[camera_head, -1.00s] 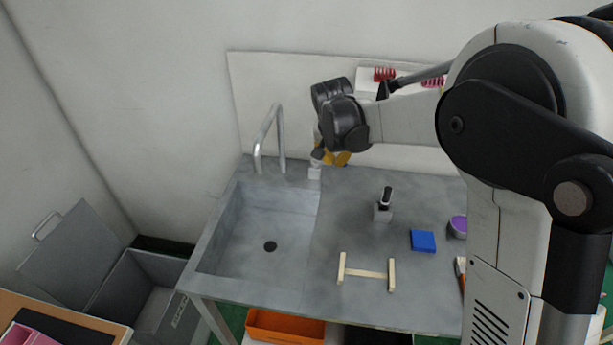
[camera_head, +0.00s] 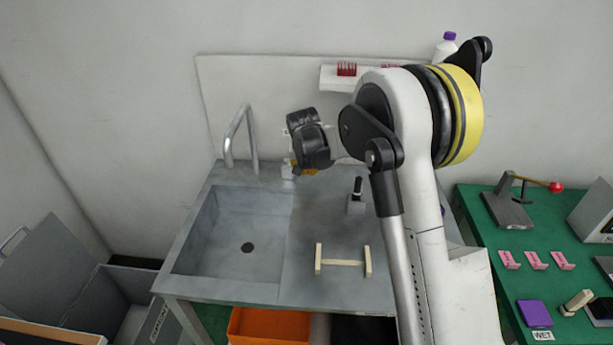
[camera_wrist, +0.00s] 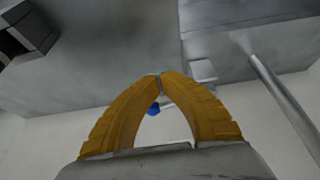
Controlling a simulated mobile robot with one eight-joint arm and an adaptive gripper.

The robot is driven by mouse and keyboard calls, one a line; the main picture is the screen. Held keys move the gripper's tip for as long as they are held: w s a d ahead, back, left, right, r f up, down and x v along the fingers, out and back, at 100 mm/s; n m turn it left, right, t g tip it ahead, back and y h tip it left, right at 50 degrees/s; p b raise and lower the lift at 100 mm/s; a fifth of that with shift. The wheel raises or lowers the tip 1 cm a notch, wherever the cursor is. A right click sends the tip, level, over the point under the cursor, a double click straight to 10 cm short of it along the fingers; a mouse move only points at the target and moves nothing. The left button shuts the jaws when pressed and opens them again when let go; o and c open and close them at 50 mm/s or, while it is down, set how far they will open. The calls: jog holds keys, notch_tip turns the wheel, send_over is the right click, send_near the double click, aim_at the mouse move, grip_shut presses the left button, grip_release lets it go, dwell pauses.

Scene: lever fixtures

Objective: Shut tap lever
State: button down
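The steel tap (camera_head: 240,138) stands at the back of the sink; its pipe (camera_wrist: 284,108) crosses the right of the wrist view. A small grey block (camera_head: 287,170) beside the tap also shows in the wrist view (camera_wrist: 203,70). A blue knob (camera_wrist: 153,109), apparently the tap lever's end, shows through the gap between my fingers, with part of a thin rod near it; most of the lever is hidden. My gripper (camera_wrist: 160,76) has its yellow fingertips together, with nothing visible between them. In the head view my dark wrist mostly hides the gripper (camera_head: 303,169), right of the block.
The sink basin (camera_head: 240,235) lies front left. A black-handled fixture (camera_head: 357,196) and a wooden H-shaped piece (camera_head: 343,262) are on the counter. A shelf (camera_head: 335,78) is on the wall behind. A green table (camera_head: 500,245) with more fixtures stands at the right.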

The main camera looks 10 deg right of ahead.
jog(key=shift+w+d+r, duration=0.2)
jog(key=shift+w, duration=0.6)
jog(key=shift+w+d+r, duration=0.2)
jog(key=shift+w+d, duration=0.1)
jog(key=shift+w, duration=0.25)
